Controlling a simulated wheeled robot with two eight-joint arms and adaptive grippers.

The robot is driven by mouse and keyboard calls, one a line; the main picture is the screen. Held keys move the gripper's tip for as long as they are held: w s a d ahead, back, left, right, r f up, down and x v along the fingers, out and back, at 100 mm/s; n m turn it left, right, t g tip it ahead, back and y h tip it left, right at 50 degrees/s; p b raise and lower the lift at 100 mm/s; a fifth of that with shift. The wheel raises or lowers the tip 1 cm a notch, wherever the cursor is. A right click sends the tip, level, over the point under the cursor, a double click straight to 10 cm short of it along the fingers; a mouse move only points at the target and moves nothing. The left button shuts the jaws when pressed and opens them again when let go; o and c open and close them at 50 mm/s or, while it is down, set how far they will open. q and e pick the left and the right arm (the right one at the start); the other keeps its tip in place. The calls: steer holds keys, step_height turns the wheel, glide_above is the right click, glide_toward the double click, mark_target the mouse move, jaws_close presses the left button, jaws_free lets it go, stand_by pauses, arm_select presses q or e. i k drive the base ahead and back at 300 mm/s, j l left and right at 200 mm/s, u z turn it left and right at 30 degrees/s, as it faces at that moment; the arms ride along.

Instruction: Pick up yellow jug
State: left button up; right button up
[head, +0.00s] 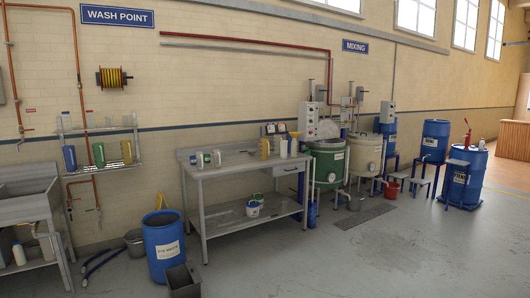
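A second yellowish jug (127,151) stands on the wall rack (105,166) at the left, beside a green jug (99,154) and a blue jug (70,157). The frame does not show which yellow one is meant. Both are across the room, small in the picture. Neither of my grippers is in view.
A blue drum (165,248) and a grey bin (184,280) stand on the floor before the workbench's left end. A dark hose (102,262) lies left of them. Mixing vats (327,163) stand right of the bench. The floor (350,265) at front right is clear.

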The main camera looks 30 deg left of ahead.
mark_target(264, 144)
steer(key=u, duration=0.65)
steer(key=i+z, duration=0.3)
steer(key=i, duration=3.7)
steer(key=i+l+u, duration=0.1)
steer(key=i, duration=0.8)
steer(key=i+l, duration=0.15)
steer(key=i, duration=0.75)
steer(key=i+u, duration=0.2)
steer(key=i, duration=0.2)
steer(key=i+l+u, duration=0.45)
steer(key=i, duration=0.3)
steer(key=u, duration=1.65)
steer(key=i+j+z, duration=1.05)
steer(key=k+l, duration=0.05)
steer(key=k, duration=0.05)
